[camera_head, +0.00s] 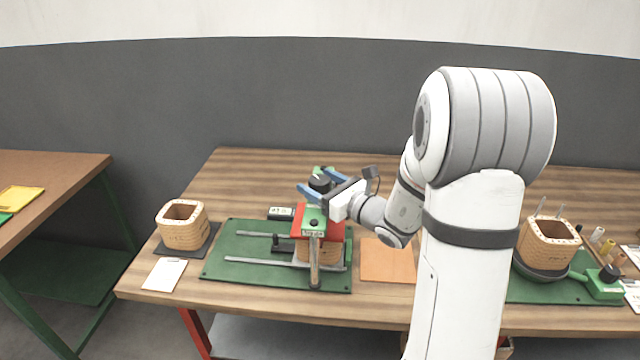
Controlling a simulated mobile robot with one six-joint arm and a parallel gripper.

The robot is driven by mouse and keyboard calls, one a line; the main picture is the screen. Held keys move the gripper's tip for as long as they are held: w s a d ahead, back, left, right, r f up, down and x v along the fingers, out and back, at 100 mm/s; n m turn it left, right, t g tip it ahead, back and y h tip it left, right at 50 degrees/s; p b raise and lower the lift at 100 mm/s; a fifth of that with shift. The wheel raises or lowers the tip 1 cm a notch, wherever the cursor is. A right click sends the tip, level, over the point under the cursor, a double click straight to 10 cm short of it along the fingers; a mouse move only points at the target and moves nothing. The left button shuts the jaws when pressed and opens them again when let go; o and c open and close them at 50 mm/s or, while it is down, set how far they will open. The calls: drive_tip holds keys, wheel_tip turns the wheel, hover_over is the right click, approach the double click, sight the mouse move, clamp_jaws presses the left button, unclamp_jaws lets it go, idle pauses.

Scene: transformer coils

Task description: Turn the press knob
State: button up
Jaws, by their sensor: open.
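The press stands on a green base plate (222,262) at the middle of the wooden table, with a red plate (336,232) over a tan coil (322,252). I cannot tell whether the fingers touch the knob. Part of the press top behind the gripper is hidden.
A woven coil (183,226) sits on a dark mat at the left, near a white card (165,274). An orange sheet (388,262) lies right of the press. Yellow and green sheets lie on the left table.

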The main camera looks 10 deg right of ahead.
sight(328, 188)
drive_tip(key=b+v, duration=0.1)
drive_tip(key=v, duration=0.6)
drive_tip(key=shift+s+d, duration=0.25)
drive_tip(key=shift+s, duration=0.1)
drive_tip(key=s+a+f+n+g, duration=0.3)
drive_tip(key=s+a+n+g, duration=0.9)
drive_tip(key=s+n, duration=0.35)
drive_tip(key=s+d+n+h, duration=0.6)
drive_tip(key=d+n+h, duration=0.2)
drive_tip(key=n, duration=0.5)
drive_tip(key=shift+s+d+n+h, duration=0.2)
drive_tip(key=shift+d+n+h, duration=0.15)
drive_tip(key=shift+h, duration=0.65)
